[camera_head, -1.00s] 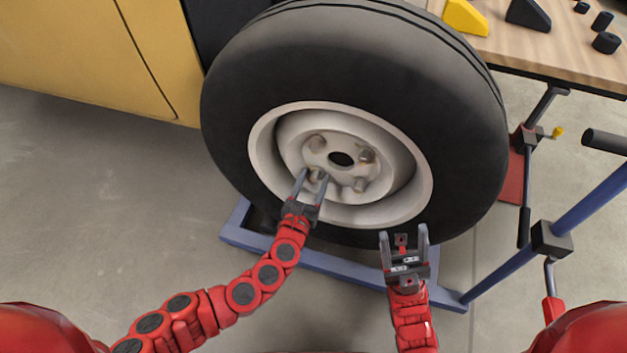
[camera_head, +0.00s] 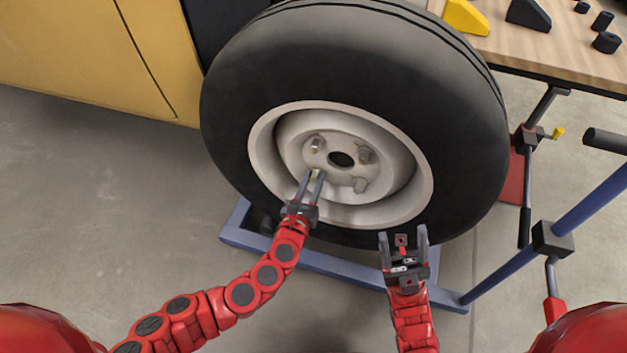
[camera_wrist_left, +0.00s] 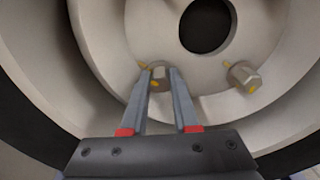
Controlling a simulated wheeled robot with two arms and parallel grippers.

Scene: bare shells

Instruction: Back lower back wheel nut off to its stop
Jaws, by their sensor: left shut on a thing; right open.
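A wheel with a black tyre (camera_head: 350,60) and a pale steel rim (camera_head: 265,150) stands upright in front of me, with several nuts around its dark centre hole. My left gripper (camera_head: 315,174) is shut on the lower-left nut of the ring, the lower back wheel nut (camera_wrist_left: 160,77). The nut shows between the fingertips in the left wrist view, with yellow marks beside and below it. Another nut (camera_wrist_left: 243,76) with a yellow mark sits to its right, apart from the fingers. My right gripper (camera_head: 403,240) is open and empty, in front of the tyre's lower edge.
A blue frame (camera_head: 350,272) lies under the wheel, and a blue bar with a black handle (camera_head: 590,195) rises at the right. A wooden table (camera_head: 550,50) with wedges and black pieces is at the upper right. A yellow body panel (camera_head: 80,60) is at the left.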

